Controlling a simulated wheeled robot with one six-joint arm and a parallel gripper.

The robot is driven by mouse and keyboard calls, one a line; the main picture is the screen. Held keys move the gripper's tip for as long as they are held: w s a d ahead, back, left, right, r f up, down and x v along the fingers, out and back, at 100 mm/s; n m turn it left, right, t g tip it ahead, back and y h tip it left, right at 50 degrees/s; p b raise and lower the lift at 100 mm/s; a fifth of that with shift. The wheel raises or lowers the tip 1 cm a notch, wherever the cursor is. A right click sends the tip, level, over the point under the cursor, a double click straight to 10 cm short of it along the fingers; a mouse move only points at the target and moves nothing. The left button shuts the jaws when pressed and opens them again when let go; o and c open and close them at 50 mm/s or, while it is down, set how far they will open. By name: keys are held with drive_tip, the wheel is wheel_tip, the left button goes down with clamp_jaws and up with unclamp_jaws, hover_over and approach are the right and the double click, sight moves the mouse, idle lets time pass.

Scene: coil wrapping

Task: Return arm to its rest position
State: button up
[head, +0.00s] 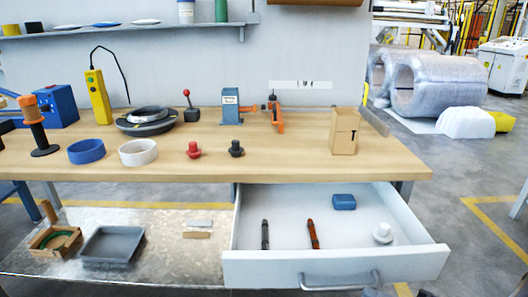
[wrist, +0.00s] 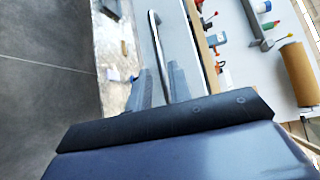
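The white drawer (head: 335,258) under the workbench stands open. It shows its curved metal handle (head: 340,282) on its front. In the wrist view the handle (wrist: 155,40) runs between the two grey fingers of my gripper (wrist: 160,88). The fingers are apart, with gaps seeming to show beside the bar. I cannot tell whether they touch it. In the head view only small parts that may be my arm show at the bottom edge, near the handle's right end.
The drawer holds a blue box (head: 344,202), a white knob-like part (head: 382,233) and two pen-like tools. The workbench (head: 300,160) above carries rings, knobs, clamps and a cardboard box (head: 343,131). A lower shelf (head: 180,222) holds trays. Open floor (head: 470,190) lies at right.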

sight(344, 288)
drive_tip(key=shift+b+x, duration=0.45)
drive_tip(key=shift+x, duration=2.9)
